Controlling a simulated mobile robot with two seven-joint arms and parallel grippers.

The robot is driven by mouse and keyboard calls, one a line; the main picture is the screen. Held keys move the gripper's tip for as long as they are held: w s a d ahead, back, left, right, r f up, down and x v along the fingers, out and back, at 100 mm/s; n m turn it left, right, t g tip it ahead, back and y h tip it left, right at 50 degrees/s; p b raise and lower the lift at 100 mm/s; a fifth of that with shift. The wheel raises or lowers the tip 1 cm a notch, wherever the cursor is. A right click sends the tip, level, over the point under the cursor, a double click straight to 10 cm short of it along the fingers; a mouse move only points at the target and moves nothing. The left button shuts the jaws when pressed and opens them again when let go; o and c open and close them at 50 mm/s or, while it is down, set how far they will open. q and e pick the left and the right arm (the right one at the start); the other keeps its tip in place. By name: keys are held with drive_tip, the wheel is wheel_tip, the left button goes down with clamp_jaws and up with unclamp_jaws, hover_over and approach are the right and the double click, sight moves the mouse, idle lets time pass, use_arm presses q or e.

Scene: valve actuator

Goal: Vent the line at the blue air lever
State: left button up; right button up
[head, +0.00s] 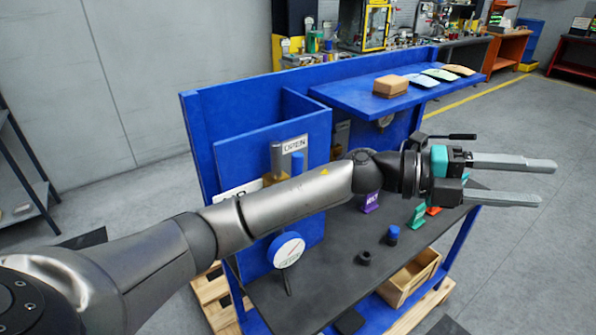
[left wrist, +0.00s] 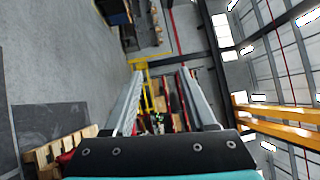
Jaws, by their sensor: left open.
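A blue upright piece (head: 298,163), which looks like the air lever, stands at the blue panel (head: 230,158) just below an OPEN sign (head: 294,144). A grey upright cylinder and a brass-coloured part (head: 271,179) are beside it. My left forearm crosses in front and hides what lies below them. My left gripper (head: 547,183) is open and empty, out past the bench's right side and well to the right of the blue piece. In the left wrist view its two fingers (left wrist: 160,75) are apart with nothing between them. My right gripper is not in view.
A round white gauge (head: 286,250) stands at the front left of the dark bench top (head: 330,285). A black ring (head: 364,258), a blue-capped part (head: 392,235) and small coloured signs (head: 418,215) are on the bench. A shelf (head: 345,95) holds a brown box (head: 391,86).

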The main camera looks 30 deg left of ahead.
use_arm(q)
drive_tip(key=s+a+r+m+g+y+p, duration=0.1)
drive_tip(key=a+r+m+g+y, duration=0.1)
drive_tip(key=a+y, duration=1.15)
drive_tip(key=s+a+r+m+g+y, duration=0.1)
drive_tip(key=a+r+g+y, duration=0.35)
drive_tip(key=a, duration=1.55)
wheel_tip(320, 180, down, 17)
drive_tip(key=shift+d+r+t+y, duration=0.1)
drive_tip(key=shift+r+t+y, duration=0.1)
drive_tip(key=shift+t+y, duration=0.65)
drive_tip(key=shift+h, duration=0.25)
drive_tip(key=shift+c, duration=0.2)
clamp_jaws()
